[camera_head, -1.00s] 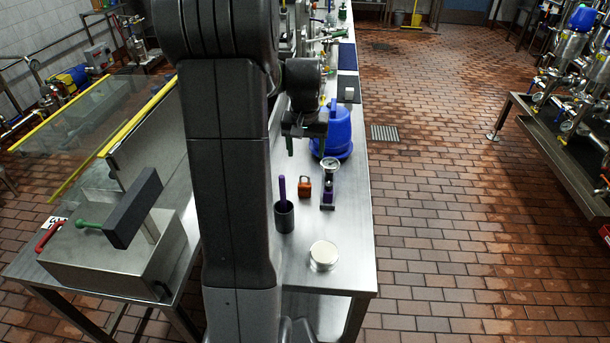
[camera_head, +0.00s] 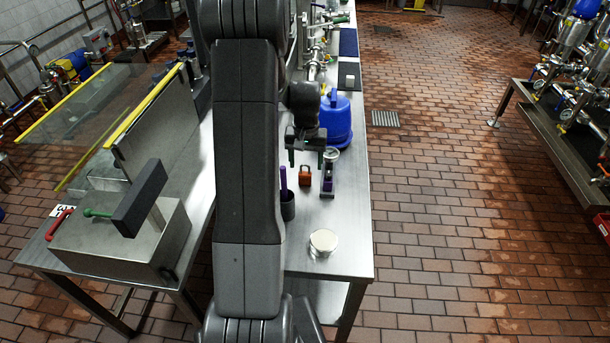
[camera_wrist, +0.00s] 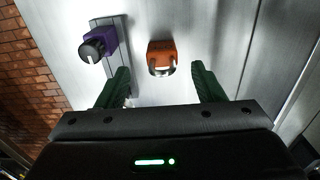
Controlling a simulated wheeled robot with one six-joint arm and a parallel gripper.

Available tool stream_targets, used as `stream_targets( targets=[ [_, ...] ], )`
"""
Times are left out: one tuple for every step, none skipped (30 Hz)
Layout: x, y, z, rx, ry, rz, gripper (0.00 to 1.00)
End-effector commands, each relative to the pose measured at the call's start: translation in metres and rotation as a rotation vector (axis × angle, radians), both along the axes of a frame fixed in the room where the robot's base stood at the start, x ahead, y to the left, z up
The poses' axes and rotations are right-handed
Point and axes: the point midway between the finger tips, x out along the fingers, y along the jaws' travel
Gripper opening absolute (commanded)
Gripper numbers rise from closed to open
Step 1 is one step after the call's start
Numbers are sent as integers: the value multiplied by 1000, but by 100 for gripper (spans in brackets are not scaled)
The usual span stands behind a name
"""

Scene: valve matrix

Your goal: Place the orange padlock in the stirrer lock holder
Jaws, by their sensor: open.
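The orange padlock (camera_head: 305,175) stands on the steel table between a dark cup and a small purple stand. In the wrist view the padlock (camera_wrist: 162,58) lies ahead of and between the two green fingertips, apart from both. My gripper (camera_head: 306,160) is open and empty, held just behind and above the padlock; its fingers also show in the wrist view (camera_wrist: 160,85). The left finger is close to the base of the purple stand in the wrist view. I cannot tell for sure which thing is the stirrer lock holder.
The dark cup (camera_head: 288,206) holds a purple rod. A round pale-topped tin (camera_head: 323,242) is in front. A blue container (camera_head: 336,122) stands behind. A steel box (camera_head: 125,240) is at left.

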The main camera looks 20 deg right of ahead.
Motion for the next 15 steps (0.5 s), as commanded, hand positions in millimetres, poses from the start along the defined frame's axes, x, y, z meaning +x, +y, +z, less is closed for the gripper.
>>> stream_targets(
  targets=[
    [-1, 2, -6, 3, 5, 1, 62],
    [0, 3, -10, 2, 5, 1, 62],
    [0, 4, -15, 2, 5, 1, 62],
    [0, 3, -20, 2, 5, 1, 62],
    [0, 3, -24, 2, 5, 1, 62],
    [0, 3, -28, 1, 3, 1, 62],
    [0, 3, -31, 1, 3, 1, 62],
    [0, 3, -33, 1, 3, 0, 62],
    [0, 3, -35, 1, 3, 0, 62],
    [0, 3, -36, 1, 2, 0, 62],
    [0, 3, -36, 0, 1, 0, 62],
    [0, 3, -37, 0, 1, 0, 62],
    [0, 3, -37, 0, 0, 0, 62],
    [0, 3, -37, 0, 0, 0, 62],
    [0, 3, -37, 0, 0, 0, 62]
  ],
)
